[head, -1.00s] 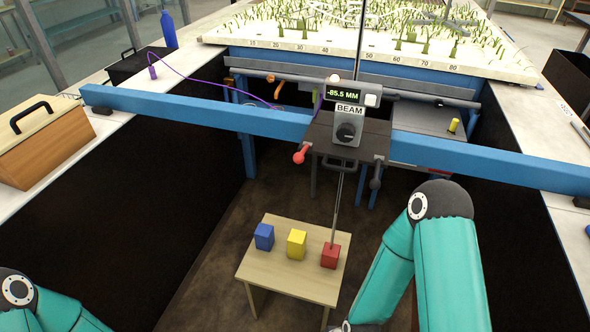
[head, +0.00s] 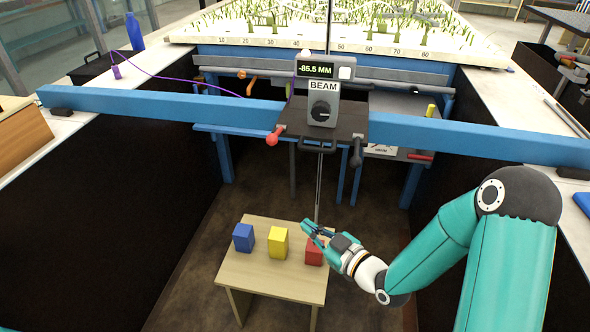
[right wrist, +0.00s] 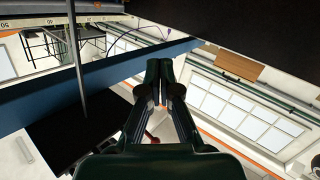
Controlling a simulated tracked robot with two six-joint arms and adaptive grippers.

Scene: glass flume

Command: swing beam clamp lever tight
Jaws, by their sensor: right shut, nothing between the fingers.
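A carriage with a BEAM box (head: 322,108) sits on the blue beam; its display reads -85.5 MM. A red-knobbed lever (head: 273,138) sticks out at the carriage's left front, and a dark-knobbed lever (head: 356,156) hangs at its right. I cannot tell from a label which is the clamp lever. My right gripper (head: 308,228) is shut and empty, below and in front of the carriage, apart from both levers. It partly hides the red block. Its closed fingers show in the right wrist view (right wrist: 160,76). My left gripper is out of view.
The blue beam (head: 190,106) spans the flume. A thin rod (head: 319,185) runs down from the carriage. Below, a small wooden table (head: 262,281) holds a blue block (head: 244,238), a yellow block (head: 278,242) and a red block (head: 314,256).

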